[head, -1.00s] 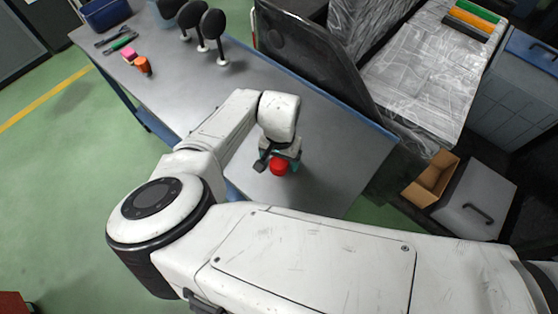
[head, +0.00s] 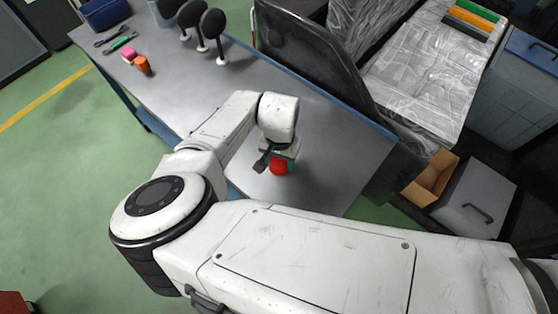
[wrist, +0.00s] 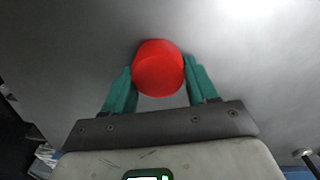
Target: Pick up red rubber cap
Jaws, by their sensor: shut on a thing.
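The red rubber cap (head: 279,167) is at my gripper, over the near part of the grey table. In the wrist view the red cap (wrist: 158,70) sits between the two green fingers of my gripper (wrist: 158,78), one on each side. My gripper (head: 281,162) is shut on the cap. In the head view my wrist hides part of the fingers. I cannot tell whether the cap touches the tabletop.
The grey table (head: 180,85) is clear around my gripper. At its far left are an orange cylinder (head: 142,65), a pink object (head: 128,54) and tools. Black paddles on white stands (head: 212,25) and a dark panel (head: 320,65) line the far edge.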

